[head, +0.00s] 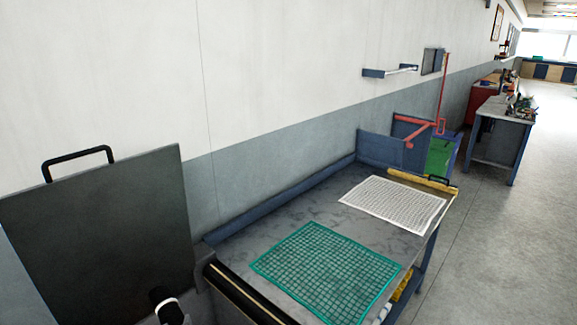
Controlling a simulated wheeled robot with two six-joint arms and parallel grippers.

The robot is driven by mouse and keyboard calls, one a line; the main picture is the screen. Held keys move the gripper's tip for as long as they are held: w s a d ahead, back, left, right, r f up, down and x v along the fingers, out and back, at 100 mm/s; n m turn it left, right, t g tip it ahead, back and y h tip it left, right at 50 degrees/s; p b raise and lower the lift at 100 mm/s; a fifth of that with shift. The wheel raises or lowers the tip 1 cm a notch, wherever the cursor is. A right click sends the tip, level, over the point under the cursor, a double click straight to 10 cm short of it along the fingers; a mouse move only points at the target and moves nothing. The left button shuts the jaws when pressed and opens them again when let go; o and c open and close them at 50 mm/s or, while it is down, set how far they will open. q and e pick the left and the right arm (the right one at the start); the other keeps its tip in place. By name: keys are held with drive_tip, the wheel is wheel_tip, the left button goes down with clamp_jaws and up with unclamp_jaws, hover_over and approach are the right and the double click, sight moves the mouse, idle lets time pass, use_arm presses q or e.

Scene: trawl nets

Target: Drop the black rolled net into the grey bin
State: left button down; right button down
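I cannot make out a black rolled net for sure. A long black bar or roll (238,293) lies along the near left edge of the table, cut off by the bottom of the head view. No grey bin is clearly seen. A dark grey upright panel (95,235) with a black handle on top stands at the left; I cannot tell whether it belongs to a bin. A small black part with a white band shows at the bottom edge, perhaps mine. Neither gripper can be made out.
A metal table (265,245) against the wall bears a flat green net (325,270) and a flat white net (392,203). A blue-framed stand with green panel (440,155) is behind it. A workbench (502,130) stands further back. The floor on the right is clear.

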use_arm(q)
drive_tip(key=shift+f+b, duration=2.9)
drive_tip(key=shift+f, duration=0.05)
drive_tip(key=c, duration=0.6)
unclamp_jaws()
drive_tip(key=shift+r, duration=0.1)
drive_tip(key=shift+o, duration=1.1)
